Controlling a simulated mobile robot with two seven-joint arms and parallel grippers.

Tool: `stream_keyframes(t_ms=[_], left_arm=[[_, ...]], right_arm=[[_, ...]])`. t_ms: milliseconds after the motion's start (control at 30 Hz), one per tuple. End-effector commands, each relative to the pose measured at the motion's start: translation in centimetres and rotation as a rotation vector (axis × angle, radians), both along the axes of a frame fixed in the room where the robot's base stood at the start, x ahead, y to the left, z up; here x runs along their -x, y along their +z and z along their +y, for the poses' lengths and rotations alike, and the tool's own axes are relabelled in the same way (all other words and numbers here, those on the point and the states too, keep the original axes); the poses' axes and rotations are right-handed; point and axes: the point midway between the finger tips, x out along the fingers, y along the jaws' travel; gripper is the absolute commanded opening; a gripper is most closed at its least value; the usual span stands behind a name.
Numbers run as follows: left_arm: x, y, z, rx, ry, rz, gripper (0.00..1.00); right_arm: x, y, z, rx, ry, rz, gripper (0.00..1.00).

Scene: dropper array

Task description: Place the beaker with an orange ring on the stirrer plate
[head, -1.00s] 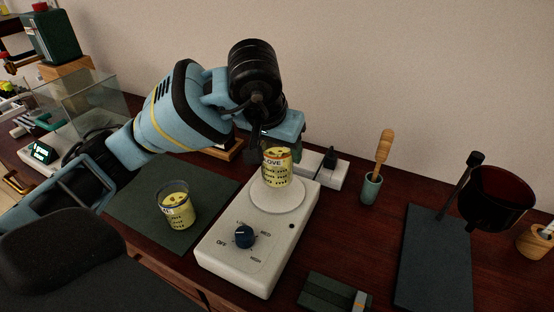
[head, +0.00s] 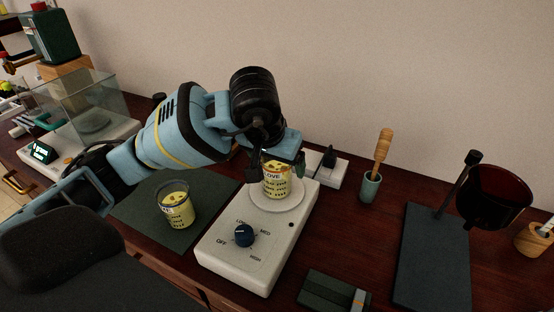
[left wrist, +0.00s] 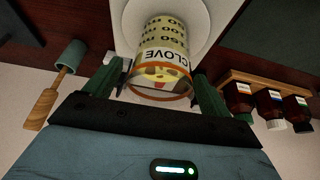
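The beaker with an orange ring (head: 277,182), holding yellow contents and labelled "CLOVE", stands upright on the round white plate of the stirrer (head: 264,209). It also shows in the left wrist view (left wrist: 163,62), with its orange band near the rim. My left gripper (head: 276,168) is around the beaker from above, one finger on each side. A gap shows between its left finger and the glass, so it looks open. A second beaker with yellow contents (head: 177,207) stands on the dark mat to the left. My right gripper is not in view.
A power strip (head: 328,168) lies behind the stirrer. A green cup with a wooden-handled tool (head: 370,187) and a stand with a dark bowl (head: 494,197) are to the right. A dark green box (head: 334,291) is in front. A glass-walled balance (head: 85,110) stands at left.

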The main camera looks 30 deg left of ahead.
Motion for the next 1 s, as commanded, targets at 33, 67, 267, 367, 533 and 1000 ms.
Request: stream_keyframes(t_ms=[33, 67, 267, 367, 533, 1000], left_arm=[[0.0, 0.0, 0.0, 0.000, 0.000, 0.000, 0.84], [0.0, 0.0, 0.0, 0.000, 0.000, 0.000, 0.84], [0.0, 0.1, 0.0, 0.000, 0.000, 0.000, 0.84], [0.0, 0.7, -0.1, 0.001, 0.000, -0.002, 0.84], [0.8, 2.8, -0.1, 0.000, -0.001, -0.006, 0.84], [4.1, 10.6, -0.2, 0.000, 0.000, -0.006, 0.84]], right_arm=[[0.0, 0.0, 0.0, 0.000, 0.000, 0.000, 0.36], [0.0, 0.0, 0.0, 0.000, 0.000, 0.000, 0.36], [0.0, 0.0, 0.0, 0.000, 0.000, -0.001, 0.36], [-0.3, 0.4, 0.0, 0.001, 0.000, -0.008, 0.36], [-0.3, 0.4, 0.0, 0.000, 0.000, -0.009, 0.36], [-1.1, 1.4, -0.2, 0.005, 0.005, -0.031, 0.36]])
